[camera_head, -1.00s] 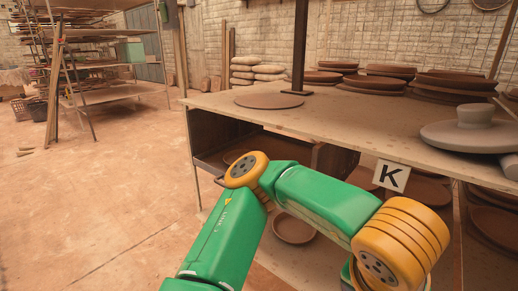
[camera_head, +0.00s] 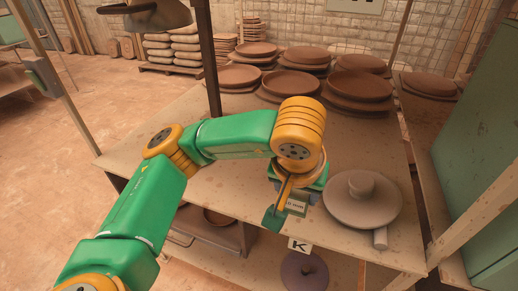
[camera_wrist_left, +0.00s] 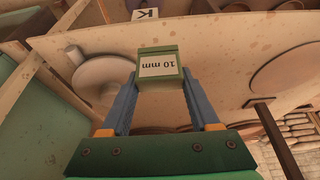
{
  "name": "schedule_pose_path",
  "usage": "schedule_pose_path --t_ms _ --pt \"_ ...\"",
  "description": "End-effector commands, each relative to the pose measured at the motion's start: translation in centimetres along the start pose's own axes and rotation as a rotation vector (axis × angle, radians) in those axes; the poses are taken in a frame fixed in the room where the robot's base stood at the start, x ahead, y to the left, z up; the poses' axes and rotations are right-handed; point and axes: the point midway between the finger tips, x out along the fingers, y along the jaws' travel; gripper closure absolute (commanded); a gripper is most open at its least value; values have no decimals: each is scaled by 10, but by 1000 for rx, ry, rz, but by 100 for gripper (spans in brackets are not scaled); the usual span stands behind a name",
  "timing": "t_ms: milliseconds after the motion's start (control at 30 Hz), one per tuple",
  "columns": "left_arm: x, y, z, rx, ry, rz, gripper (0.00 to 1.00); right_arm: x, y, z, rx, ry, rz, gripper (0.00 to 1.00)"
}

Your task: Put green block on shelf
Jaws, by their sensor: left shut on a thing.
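A green block with a white "10 mm" label (camera_head: 297,206) is held at the end of my left arm, over the front part of the wooden table top (camera_head: 240,188). In the left wrist view the block (camera_wrist_left: 160,68) sits between the two blue-grey fingers of my left gripper (camera_wrist_left: 160,88), which is shut on it. In the head view the arm's wrist and bracket partly hide the gripper. My right gripper is not in view.
A grey wheel-like disc with a raised hub (camera_head: 362,202) stands on the table right of the block. Stacks of brown plates (camera_head: 358,88) fill the back. A "K" sign (camera_head: 299,245) hangs at the front edge. A green cabinet (camera_head: 485,150) and a wooden post stand at right.

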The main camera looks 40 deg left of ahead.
Motion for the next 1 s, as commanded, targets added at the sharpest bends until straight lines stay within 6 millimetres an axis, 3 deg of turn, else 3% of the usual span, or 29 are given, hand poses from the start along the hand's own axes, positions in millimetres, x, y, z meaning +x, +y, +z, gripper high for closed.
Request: schedule_pose_path --t_ms 167,233,400,600,733,1000 --pt "40 -47 -15 -12 -10 -6 95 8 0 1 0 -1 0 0" --pt "51 -68 -26 -14 -8 -9 95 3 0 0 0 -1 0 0" --pt "94 -96 -29 -6 -5 -9 95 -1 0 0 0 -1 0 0" --pt "121 -110 -28 -1 -6 -7 95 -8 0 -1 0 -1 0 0" --pt "140 -109 -20 1 -3 -5 95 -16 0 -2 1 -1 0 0" --pt "146 -108 -18 0 1 -3 95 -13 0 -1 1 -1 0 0"
